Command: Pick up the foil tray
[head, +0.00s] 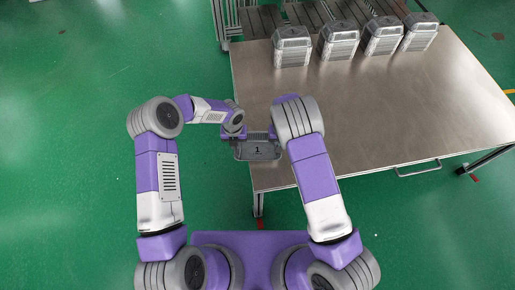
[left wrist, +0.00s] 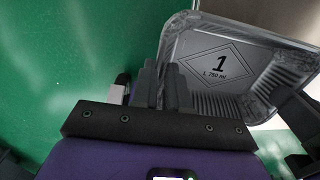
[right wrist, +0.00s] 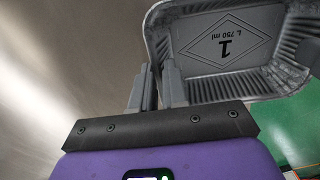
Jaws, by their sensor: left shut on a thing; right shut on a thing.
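The foil tray (head: 257,154) is a silver ribbed tray marked "1" and "L 750 ml", held in front of me by the table's near left corner. My left gripper (left wrist: 164,84) is shut on the tray's rim on the left side; the tray fills the right of the left wrist view (left wrist: 222,62). My right gripper (right wrist: 161,84) is shut on the rim at the opposite side, with the tray (right wrist: 218,50) to the right in the right wrist view. In the head view my right arm hides most of the right gripper.
The metal table (head: 400,120) is largely bare in front and to the right. Several stacks of foil trays (head: 292,50) stand along its back edge. A metal rack (head: 265,20) stands behind it. Green floor (head: 70,150) is clear on the left.

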